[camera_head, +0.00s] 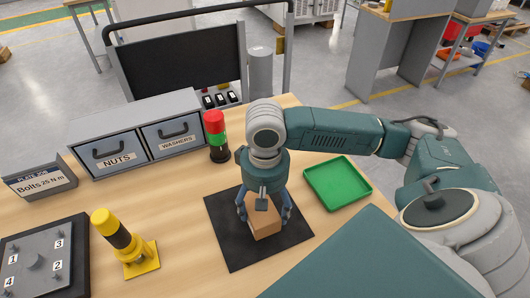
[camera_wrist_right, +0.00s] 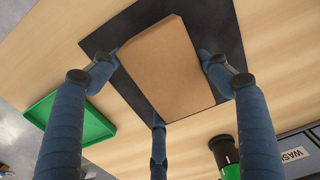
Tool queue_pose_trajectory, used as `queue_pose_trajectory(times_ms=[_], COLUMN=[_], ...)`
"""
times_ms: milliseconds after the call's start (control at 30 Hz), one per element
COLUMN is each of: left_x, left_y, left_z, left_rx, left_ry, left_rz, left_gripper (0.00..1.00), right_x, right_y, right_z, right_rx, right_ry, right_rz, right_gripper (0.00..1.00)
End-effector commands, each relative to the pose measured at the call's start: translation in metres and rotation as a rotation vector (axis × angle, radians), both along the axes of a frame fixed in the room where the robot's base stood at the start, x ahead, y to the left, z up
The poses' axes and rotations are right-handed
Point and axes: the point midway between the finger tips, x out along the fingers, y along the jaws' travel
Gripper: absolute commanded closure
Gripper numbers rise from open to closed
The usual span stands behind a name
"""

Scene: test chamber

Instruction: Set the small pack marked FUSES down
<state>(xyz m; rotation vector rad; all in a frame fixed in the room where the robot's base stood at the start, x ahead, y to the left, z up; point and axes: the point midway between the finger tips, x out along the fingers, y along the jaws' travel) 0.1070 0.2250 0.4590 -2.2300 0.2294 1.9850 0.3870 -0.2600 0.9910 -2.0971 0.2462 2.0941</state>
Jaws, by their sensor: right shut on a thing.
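A small brown cardboard pack (camera_head: 264,222) is at the black mat (camera_head: 226,241) on the wooden table. I cannot read any marking on it. My right gripper (camera_head: 263,209) points down over the mat and is shut on the pack. In the right wrist view the pack (camera_wrist_right: 158,62) sits between the blue fingers of the gripper (camera_wrist_right: 160,75), with the mat (camera_wrist_right: 100,88) behind it. I cannot tell whether the pack touches the mat. My left gripper is not in view.
A green tray (camera_head: 338,184) lies right of the mat. A red-green signal lamp (camera_head: 216,136) and drawers marked NUTS (camera_head: 110,152) and WASHERS (camera_head: 172,137) stand behind. A yellow post (camera_head: 122,243) and numbered plate (camera_head: 37,262) are at left. Bare table lies between post and mat.

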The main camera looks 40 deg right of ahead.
Motion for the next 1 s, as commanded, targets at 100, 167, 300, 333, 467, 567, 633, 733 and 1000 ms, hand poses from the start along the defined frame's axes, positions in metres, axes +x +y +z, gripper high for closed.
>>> queue_pose_trajectory(times_ms=[100, 167, 300, 333, 467, 567, 633, 733, 1000], left_x=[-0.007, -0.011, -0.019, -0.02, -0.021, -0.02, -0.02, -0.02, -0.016], left_y=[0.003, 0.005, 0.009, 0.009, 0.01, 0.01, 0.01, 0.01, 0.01], left_z=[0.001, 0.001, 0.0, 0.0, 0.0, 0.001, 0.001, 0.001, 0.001], left_rx=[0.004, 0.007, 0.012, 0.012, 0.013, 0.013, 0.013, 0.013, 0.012], left_ry=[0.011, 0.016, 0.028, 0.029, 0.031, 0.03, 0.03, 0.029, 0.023], left_rz=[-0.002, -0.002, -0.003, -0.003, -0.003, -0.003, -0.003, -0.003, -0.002], left_gripper=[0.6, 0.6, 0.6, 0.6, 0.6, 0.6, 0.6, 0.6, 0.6], right_x=[-0.001, -0.001, 0.0, 0.0, 0.0, -0.001, 0.0, 0.0, 0.0], right_y=[0.0, 0.0, 0.0, 0.0, 0.0, 0.0, 0.0, 0.0, 0.0], right_z=[-0.02, -0.026, -0.032, -0.032, -0.031, -0.033, -0.034, -0.034, -0.034], right_rx=[-0.001, 0.0, 0.0, 0.0, 0.0, 0.0, 0.0, 0.0, 0.0], right_ry=[0.005, 0.004, 0.001, 0.001, 0.001, 0.002, 0.002, 0.002, 0.001], right_rz=[-0.001, 0.0, 0.0, 0.0, 0.0, 0.0, 0.0, 0.0, 0.0], right_gripper=[0.57, 0.57, 0.57, 0.57, 0.57, 0.57, 0.2, 0.06, 0.06])
